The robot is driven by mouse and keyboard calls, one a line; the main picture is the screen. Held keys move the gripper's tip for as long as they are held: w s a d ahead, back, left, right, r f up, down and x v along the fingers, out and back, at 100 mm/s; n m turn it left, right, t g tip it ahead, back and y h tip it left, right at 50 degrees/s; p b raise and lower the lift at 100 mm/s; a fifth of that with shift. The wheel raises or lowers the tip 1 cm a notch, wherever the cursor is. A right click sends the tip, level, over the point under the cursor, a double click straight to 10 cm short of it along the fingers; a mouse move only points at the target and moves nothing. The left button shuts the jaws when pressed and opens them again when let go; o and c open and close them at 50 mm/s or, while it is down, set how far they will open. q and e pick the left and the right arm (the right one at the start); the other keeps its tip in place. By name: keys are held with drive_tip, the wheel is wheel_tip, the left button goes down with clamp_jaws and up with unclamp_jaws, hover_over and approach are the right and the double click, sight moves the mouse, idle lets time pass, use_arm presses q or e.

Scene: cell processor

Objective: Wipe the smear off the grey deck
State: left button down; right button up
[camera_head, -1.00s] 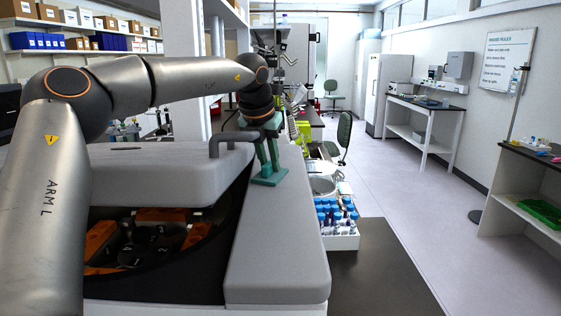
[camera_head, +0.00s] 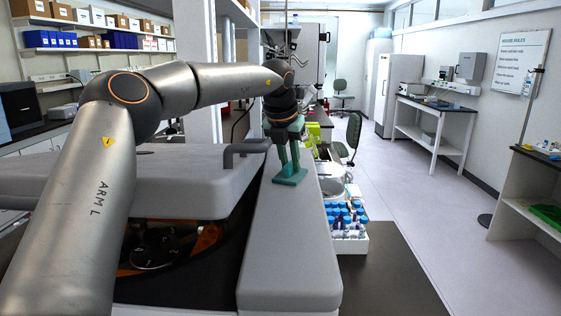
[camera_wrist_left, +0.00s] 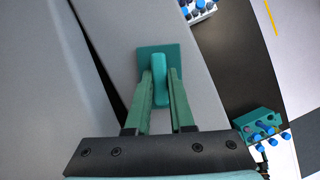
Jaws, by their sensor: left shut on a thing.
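A teal wiper with a flat pad (camera_head: 290,175) rests on the grey deck (camera_head: 285,245), at the far part of the strip right of the lid. My left gripper (camera_head: 288,150) is shut on the wiper from above. In the left wrist view, the fingers of my left gripper (camera_wrist_left: 161,85) stand on either side of the wiper's upright handle, and the pad (camera_wrist_left: 172,57) lies flat on the deck (camera_wrist_left: 115,30). I see no smear on the bare deck in these frames; the part under the pad is hidden. My right gripper is not in view.
A grey lid with a dark handle (camera_head: 245,150) stands left of the wiper, over an opening with dark and orange parts. A white rack of blue-capped tubes (camera_head: 347,235) stands right of the deck on a dark bench top (camera_head: 390,285). The deck's near part is clear.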

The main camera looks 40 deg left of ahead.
use_arm(q)
drive_tip(key=shift+w+d, duration=0.7)
drive_tip(key=shift+d, duration=0.2)
drive_tip(key=shift+w+d, duration=0.7)
drive_tip(key=shift+d, duration=0.15)
drive_tip(key=shift+f, duration=0.15)
drive_tip(key=shift+s, duration=0.1)
drive_tip(key=shift+s+a, duration=0.3)
drive_tip(key=shift+a, duration=0.15)
drive_tip(key=shift+s+a+b, duration=0.25)
drive_tip(key=shift+s+a, duration=0.8)
drive_tip(key=shift+a, duration=0.2)
drive_tip(key=shift+s+a+b, duration=0.2)
drive_tip(key=shift+s+a, duration=0.8)
drive_tip(key=shift+a, duration=0.25)
wheel_tip(320, 180, up, 2)
drive_tip(key=shift+w+r+p, duration=0.1)
drive_tip(key=shift+r+p, duration=0.1)
drive_tip(key=shift+p, duration=0.3)
drive_tip(key=shift+r, duration=2)
